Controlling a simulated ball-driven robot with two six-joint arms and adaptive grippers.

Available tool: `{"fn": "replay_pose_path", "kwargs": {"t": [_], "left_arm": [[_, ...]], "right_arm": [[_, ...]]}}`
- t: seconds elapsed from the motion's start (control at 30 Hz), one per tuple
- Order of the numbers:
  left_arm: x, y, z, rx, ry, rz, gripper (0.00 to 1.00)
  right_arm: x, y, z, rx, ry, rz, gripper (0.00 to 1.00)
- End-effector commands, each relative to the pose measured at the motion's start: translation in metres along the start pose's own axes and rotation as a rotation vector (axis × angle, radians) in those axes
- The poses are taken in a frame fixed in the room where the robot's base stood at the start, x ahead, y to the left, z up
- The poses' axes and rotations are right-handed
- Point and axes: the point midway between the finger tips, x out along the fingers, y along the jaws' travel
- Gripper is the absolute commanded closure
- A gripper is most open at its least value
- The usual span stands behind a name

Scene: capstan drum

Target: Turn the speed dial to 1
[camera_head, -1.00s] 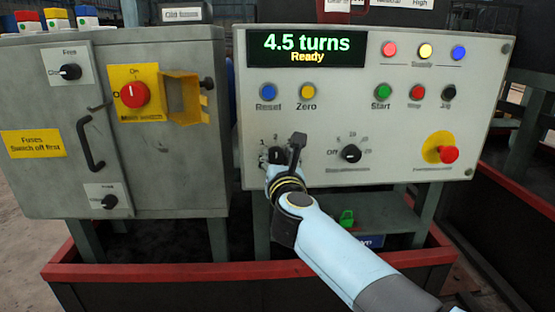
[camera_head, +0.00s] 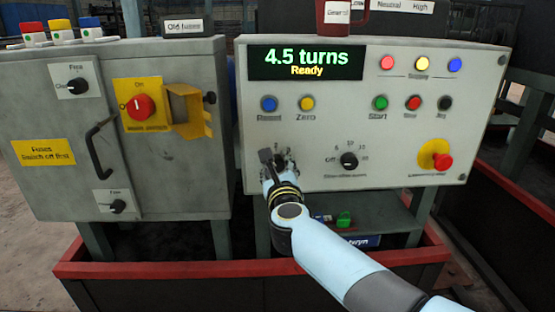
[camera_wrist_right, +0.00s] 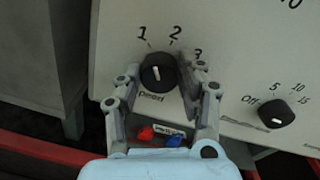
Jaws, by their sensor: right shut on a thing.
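The speed dial (camera_wrist_right: 158,72) is a round black knob with a white pointer line, on the pale panel in the right wrist view. Its marks 1, 2 and 3 run across its top from left to right. The white line points up and slightly left, seemingly between 1 and 2. My right gripper (camera_head: 274,160) is at the lower left of the panel in the head view and mostly hides the dial there. In the right wrist view its fingers stand on both sides of the dial, shut on it. My left gripper is not in view.
A second black dial (camera_head: 349,160), marked Off to higher numbers, sits right of my gripper. Several buttons and a red emergency knob (camera_head: 442,161) are on the same panel. The display (camera_head: 306,62) reads "4.5 turns Ready". A grey fuse cabinet (camera_head: 60,190) stands at the left.

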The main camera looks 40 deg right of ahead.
Motion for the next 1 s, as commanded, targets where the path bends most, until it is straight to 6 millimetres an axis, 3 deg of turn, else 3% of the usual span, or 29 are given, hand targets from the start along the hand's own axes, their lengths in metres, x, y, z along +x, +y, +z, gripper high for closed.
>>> {"fn": "replay_pose_path", "kwargs": {"t": [0.4, 0.93, 0.97, 1.0], "left_arm": [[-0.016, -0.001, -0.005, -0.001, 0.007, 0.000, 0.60], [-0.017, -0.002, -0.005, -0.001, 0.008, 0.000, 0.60], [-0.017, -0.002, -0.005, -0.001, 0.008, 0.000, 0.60], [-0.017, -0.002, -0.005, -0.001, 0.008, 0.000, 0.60]], "right_arm": [[0.000, 0.001, 0.000, -0.181, 0.012, -0.002, 0.94], [0.000, 0.001, -0.001, -0.204, 0.013, -0.002, 0.94], [0.000, 0.001, -0.001, -0.204, 0.013, -0.002, 0.58], [0.000, 0.001, -0.001, -0.204, 0.013, -0.002, 0.52]]}}
